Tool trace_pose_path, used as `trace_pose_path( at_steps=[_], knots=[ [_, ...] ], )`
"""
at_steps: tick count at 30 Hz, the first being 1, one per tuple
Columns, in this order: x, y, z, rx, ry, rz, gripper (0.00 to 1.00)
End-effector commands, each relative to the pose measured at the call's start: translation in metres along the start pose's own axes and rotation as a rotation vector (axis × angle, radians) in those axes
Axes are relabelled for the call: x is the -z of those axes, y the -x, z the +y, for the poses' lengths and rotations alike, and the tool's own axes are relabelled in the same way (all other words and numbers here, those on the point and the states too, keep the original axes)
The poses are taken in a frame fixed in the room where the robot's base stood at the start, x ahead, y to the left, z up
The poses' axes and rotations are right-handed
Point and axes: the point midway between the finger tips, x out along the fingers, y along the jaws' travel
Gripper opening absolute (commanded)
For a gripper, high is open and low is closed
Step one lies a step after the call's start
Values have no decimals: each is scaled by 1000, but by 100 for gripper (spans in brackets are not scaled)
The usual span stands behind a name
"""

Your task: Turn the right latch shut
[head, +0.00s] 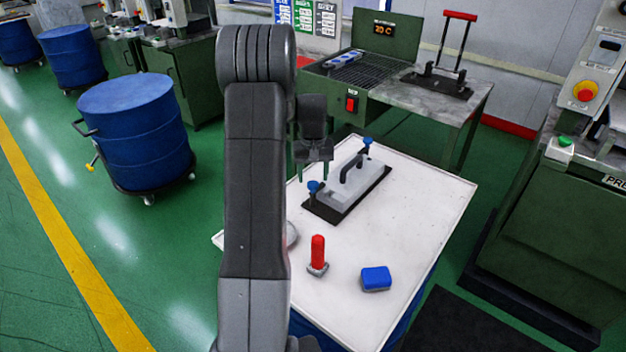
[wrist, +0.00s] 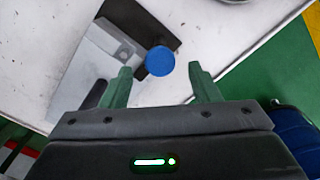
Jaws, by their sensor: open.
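The grey mould (head: 340,189) lies on a black base plate on the white table, with a dark handle on top. One blue-knobbed latch (head: 314,187) stands at its near left end, another (head: 367,142) at its far right end. My gripper (head: 312,177) points down, open and empty, close to the near left latch. In the wrist view that latch's round blue knob (wrist: 160,61) shows beyond the gap between my fingers (wrist: 160,84), apart from both. The far right latch is outside the wrist view. How far either latch is turned is too small to tell.
A red-handled tool (head: 318,254) and a blue block (head: 376,279) sit on the white tabletop (head: 420,215) nearer me. A round grey item (head: 292,234) is partly hidden by my arm. A grey bench (head: 440,101) with a hand press stands behind. A blue drum (head: 135,140) is at left.

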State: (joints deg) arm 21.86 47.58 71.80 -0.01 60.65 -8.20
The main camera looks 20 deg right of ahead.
Motion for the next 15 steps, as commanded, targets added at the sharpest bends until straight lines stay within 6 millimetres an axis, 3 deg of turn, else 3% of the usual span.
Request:
trace_pose_path(
  at_steps=[9, 15],
  knots=[
    [1, 74, 0, -1, 0, 6, 56],
    [1, 104, 0, -1, 0, 4, 56]
  ],
)
